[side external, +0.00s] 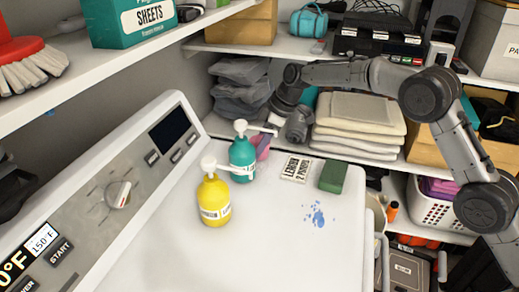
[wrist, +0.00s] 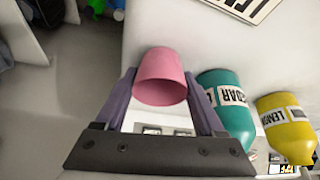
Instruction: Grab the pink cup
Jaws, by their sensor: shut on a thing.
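The pink cup (wrist: 161,68) sits between the two fingers of my gripper (wrist: 160,76) in the wrist view, with its open rim toward the camera. The gripper is shut on the cup, one finger along each side. In the side external view only part of the pink cup (side external: 263,143) shows, behind the teal pump bottle. There the fingers are mostly hidden by the bottle and my wrist. I cannot tell whether the cup touches the white top.
A teal pump bottle (side external: 242,158) stands close to the cup, with a yellow pump bottle (side external: 213,202) in front. A lettered white card (side external: 296,168) and a green block (side external: 333,177) lie to the right. Folded towels (side external: 358,125) are stacked behind.

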